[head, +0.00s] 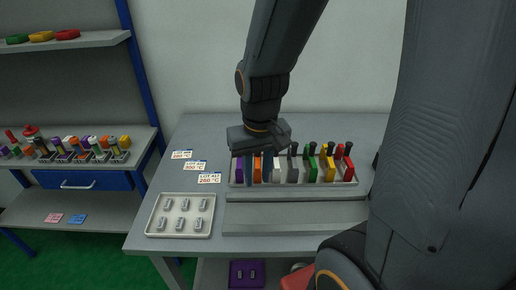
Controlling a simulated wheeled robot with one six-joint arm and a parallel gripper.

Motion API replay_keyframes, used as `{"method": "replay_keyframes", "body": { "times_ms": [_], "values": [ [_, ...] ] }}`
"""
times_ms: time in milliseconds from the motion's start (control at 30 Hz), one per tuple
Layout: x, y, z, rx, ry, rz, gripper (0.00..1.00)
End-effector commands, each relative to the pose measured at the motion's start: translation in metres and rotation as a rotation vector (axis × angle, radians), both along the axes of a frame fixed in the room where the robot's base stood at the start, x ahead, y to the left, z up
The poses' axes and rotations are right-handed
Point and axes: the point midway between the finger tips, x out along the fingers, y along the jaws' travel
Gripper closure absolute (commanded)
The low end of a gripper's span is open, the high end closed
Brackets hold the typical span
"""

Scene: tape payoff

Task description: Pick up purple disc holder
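A row of coloured holders stands in a pale rack (293,186) on the grey table. The purple holder (239,173) is at the left end of the row, upright, with an orange one (257,171) to its right. My gripper (258,158) points down over the left part of the row, close above the purple and orange holders. Dark blue upright shapes show among these holders; I cannot tell whether they are my fingers or other holders. The gripper body hides the holders' tops there, so its opening and any contact are unclear.
White, grey, green, yellow and red (348,170) holders fill the rack's right part. A white tray (181,234) with several small grey pieces and several lot cards (209,178) lie left. Shelves (80,175) with coloured items stand far left. A purple box (246,274) is below the table.

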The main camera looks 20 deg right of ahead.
Motion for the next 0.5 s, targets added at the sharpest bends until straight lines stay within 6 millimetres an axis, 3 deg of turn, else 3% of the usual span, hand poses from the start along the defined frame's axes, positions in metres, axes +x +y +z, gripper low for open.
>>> {"method": "replay_keyframes", "body": {
  "times_ms": [300,500],
  "values": [
    [0.107,-0.005,0.037,0.029,0.061,-0.548,0.74],
    [0.141,-0.007,0.043,0.032,0.081,-0.755,0.74]
  ]
}}
